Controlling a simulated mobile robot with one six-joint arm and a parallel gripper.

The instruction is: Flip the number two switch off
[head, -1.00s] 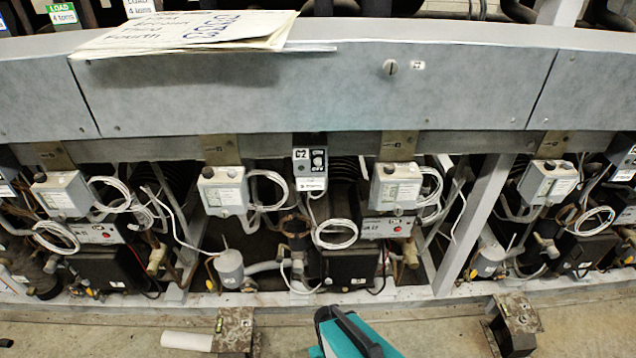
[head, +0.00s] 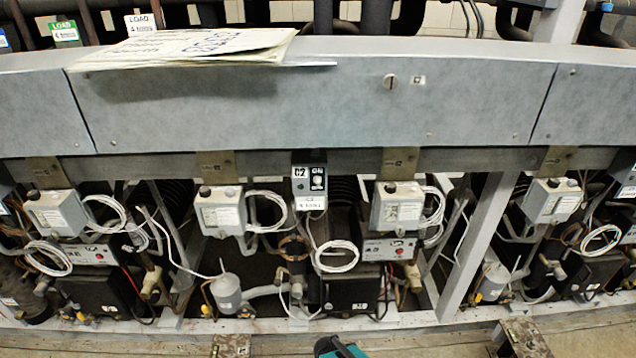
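The number two switch is a small box marked C2 (head: 309,181), with a black panel and a light round knob, mounted under the grey beam near the middle of the head view. A white label hangs on its lower part. The knob's exact setting is too small to tell. A teal and black part (head: 338,347) shows at the bottom edge, below the switch and apart from it; I cannot tell whether it belongs to my arm. My gripper's fingers are not visible.
A long grey panel (head: 300,105) runs across above the switch, with papers (head: 185,47) on its top edge. Grey control boxes (head: 221,211) (head: 398,207) flank the switch. Coiled white cables (head: 336,256) hang below it. Rusty metal feet (head: 519,340) stand on the floor in front.

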